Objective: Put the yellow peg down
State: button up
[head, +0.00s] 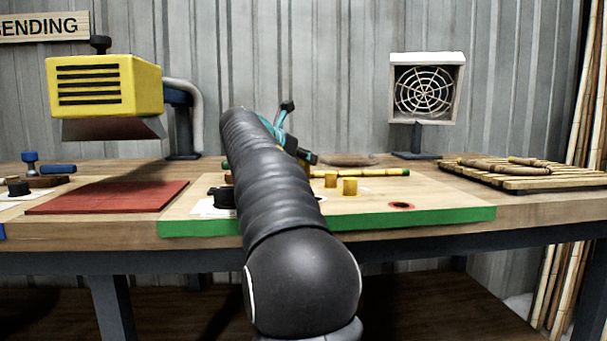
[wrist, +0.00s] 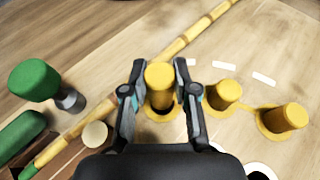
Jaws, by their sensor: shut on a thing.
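My gripper (wrist: 160,72) is shut on a yellow peg (wrist: 159,78), one finger on each side of it. Below this peg a dark hole with a yellow rim shows in the wrist view; I cannot tell whether the peg's lower end is in it. Two more yellow pegs, a middle one (wrist: 226,93) and a right one (wrist: 290,117), stand to the right on yellow rings. In the head view they show as one peg (head: 331,179) and another (head: 350,187) on the green-edged board (head: 440,214). My arm hides much of the gripper and the held peg there.
A rattan rod (wrist: 205,27) lies diagonally just beyond the held peg. A green-knobbed clamp (wrist: 35,78) stands at the left. A red-ringed hole (head: 401,205) is open on the board's right. A slatted rack (head: 520,180), a fan (head: 425,90) and a yellow heater (head: 105,85) stand around.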

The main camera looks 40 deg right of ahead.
jog(key=shift+f+b, duration=0.65)
jog(key=shift+f, duration=1)
jog(key=shift+f, duration=0.1)
jog(key=o, duration=1)
jog(key=shift+f, duration=0.1)
jog(key=shift+c, duration=0.2)
jog(key=shift+a+r, duration=0.15)
jog(key=shift+r, duration=0.15)
jog(key=p+v, duration=0.2)
jog(key=v, duration=0.9)
jog(key=shift+s+a+r, duration=0.1)
jog(key=shift+s+a, duration=0.05)
jog(key=shift+a, duration=0.2)
